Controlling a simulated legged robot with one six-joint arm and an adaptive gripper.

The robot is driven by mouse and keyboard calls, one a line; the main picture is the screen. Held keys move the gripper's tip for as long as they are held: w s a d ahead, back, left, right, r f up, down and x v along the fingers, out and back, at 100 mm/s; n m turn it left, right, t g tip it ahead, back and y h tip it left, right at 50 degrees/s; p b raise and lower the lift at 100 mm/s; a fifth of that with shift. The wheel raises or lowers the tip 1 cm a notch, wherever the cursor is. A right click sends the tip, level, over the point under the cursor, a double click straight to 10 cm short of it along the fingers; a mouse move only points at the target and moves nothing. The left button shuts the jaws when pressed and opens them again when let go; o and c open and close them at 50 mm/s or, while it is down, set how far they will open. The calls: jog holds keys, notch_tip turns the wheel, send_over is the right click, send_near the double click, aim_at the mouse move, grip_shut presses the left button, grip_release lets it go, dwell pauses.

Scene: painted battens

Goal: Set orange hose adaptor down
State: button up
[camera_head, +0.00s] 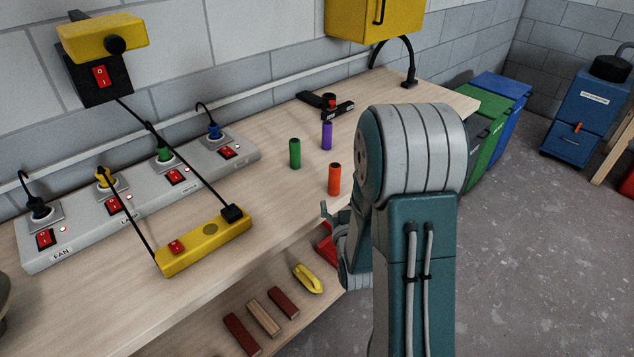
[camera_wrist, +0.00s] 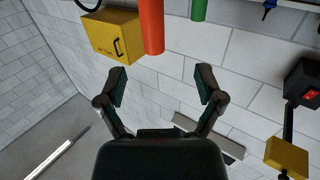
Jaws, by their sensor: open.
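The orange hose adaptor (camera_head: 334,179) stands upright on the wooden bench near its front edge, and nothing holds it. In the wrist view the orange adaptor (camera_wrist: 152,26) shows at the top, beyond my fingertips and apart from them. My gripper (camera_wrist: 162,83) is open, with its two fingers spread and nothing between them. In the head view my gripper is mostly hidden behind my arm, with one finger showing just in front of the adaptor.
A green cylinder (camera_head: 295,154) and a purple cylinder (camera_head: 327,136) stand behind the orange adaptor. A black tool (camera_head: 325,104) lies farther back. A grey socket strip (camera_head: 140,199) and a yellow switch box (camera_head: 205,243) lie to the left. A lower shelf holds several blocks.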

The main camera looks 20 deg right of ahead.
aim_at(334, 179)
jog(key=w+d, duration=0.2)
jog(key=w, duration=0.1)
jog(key=w+d, duration=0.1)
jog(key=w, duration=0.1)
jog(key=shift+d+f, duration=0.15)
jog(key=shift+f, duration=0.1)
jog(key=shift+w+a, duration=0.25)
jog(key=x, duration=0.4)
jog(key=shift+w+a+r, duration=0.2)
jog(key=shift+r, duration=0.05)
jog(key=shift+w+d, duration=0.25)
jog(key=shift+d, duration=0.25)
jog(key=shift+a, duration=0.45)
grip_shut()
